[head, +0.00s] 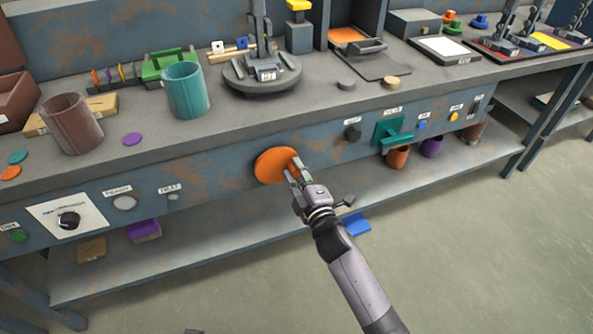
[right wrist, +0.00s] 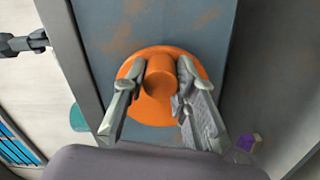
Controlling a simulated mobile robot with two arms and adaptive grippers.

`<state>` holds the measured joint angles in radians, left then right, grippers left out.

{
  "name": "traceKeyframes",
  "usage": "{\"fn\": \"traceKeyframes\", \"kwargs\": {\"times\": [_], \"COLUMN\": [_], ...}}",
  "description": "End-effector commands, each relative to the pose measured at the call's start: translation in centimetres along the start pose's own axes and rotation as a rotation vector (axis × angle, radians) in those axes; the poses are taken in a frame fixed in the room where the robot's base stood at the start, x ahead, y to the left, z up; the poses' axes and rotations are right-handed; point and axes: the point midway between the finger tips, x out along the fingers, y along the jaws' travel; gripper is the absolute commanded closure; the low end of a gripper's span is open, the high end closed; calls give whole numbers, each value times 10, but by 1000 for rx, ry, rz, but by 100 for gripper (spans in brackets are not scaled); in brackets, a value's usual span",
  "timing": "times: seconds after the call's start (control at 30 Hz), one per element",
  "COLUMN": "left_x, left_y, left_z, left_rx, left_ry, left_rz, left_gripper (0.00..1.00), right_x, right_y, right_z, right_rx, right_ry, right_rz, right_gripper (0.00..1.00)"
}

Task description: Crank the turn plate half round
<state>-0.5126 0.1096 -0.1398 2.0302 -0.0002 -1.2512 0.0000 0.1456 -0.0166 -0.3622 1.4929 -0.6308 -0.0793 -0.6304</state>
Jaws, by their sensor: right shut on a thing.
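The orange crank disc (head: 272,167) is mounted on the bench's front panel. In the right wrist view the disc (right wrist: 151,116) has an orange knob (right wrist: 160,82) standing out from it. My right gripper (head: 294,172) is shut on this knob, with one finger on each side in the right wrist view (right wrist: 160,88). In the head view the fingers and hand hide most of the knob. The grey round turn plate (head: 258,86) lies on the bench top above the crank and carries an upright post.
A teal cup (head: 186,90) and a brown cup (head: 70,124) stand left of the turn plate. A lower shelf (head: 200,246) runs below.

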Motion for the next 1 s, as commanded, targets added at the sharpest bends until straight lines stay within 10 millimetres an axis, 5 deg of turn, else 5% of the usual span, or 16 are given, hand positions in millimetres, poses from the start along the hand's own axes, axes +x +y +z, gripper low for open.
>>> {"fn": "traceKeyframes", "kwargs": {"times": [0.37,0.4,0.67,1.0], "left_x": [0,0,0,1], "left_y": [0,0,0,-2], "left_z": [0,0,0,0], "left_rx": [0,0,0,1], "left_ry": [0,1,1,-1], "left_rz": [0,0,0,-4], "left_gripper": [60,60,60,60], "right_x": [-1,-1,-1,-2], "right_y": [-5,-5,-3,-2], "right_z": [2,2,1,0], "right_rx": [1,1,1,1], "right_ry": [-4,-4,-2,-1], "right_rz": [-10,-10,-6,-3], "right_gripper": [100,72,54,54]}}
